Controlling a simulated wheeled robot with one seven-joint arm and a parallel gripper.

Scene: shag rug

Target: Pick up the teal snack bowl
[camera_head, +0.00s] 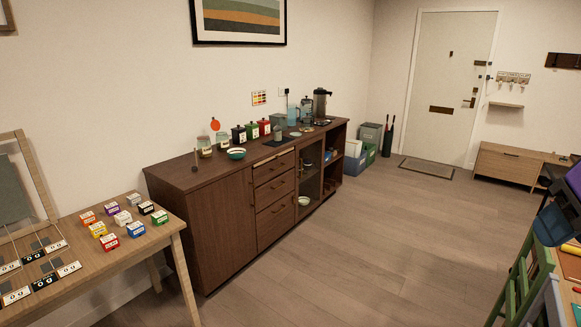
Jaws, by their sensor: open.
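A small teal bowl (236,154) with a pale band sits upright on the near part of the dark wooden sideboard top (187,176), close to the front edge. It looks like the teal snack bowl, and nothing stands in front of it. My gripper is not in view.
Jars (205,146), red, green and black canisters (264,127) and a tall urn (320,103) stand along the sideboard. A wooden table (150,237) with small coloured boxes stands at left. The middle floor (370,230) is clear.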

